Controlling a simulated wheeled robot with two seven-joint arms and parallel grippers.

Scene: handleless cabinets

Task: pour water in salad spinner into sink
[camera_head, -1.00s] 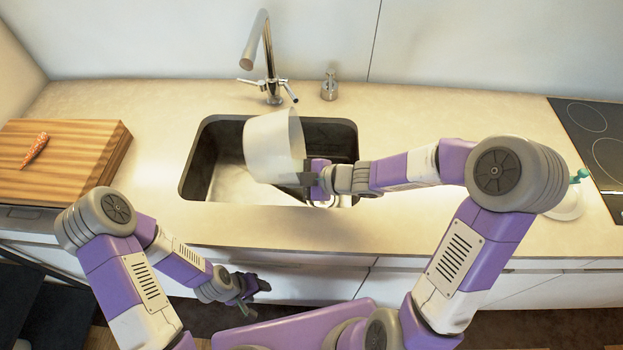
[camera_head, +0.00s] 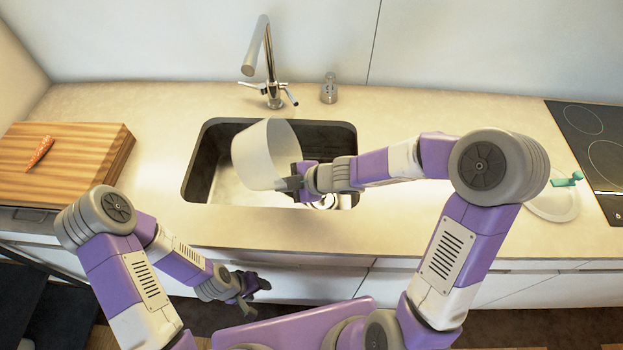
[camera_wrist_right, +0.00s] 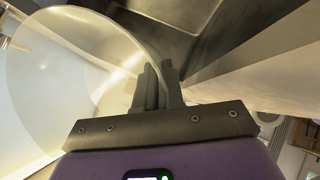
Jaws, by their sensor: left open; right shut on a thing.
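My left gripper (camera_head: 250,287) is open and empty, low in front of the counter and apart from everything.
A chrome tap (camera_head: 268,65) stands behind the sink, with a small dispenser (camera_head: 328,88) beside it. A cutting board (camera_head: 75,170) with a carrot (camera_head: 41,151) is at left. A white lid with a green handle (camera_head: 553,203) lies at right by the hob (camera_head: 595,140).

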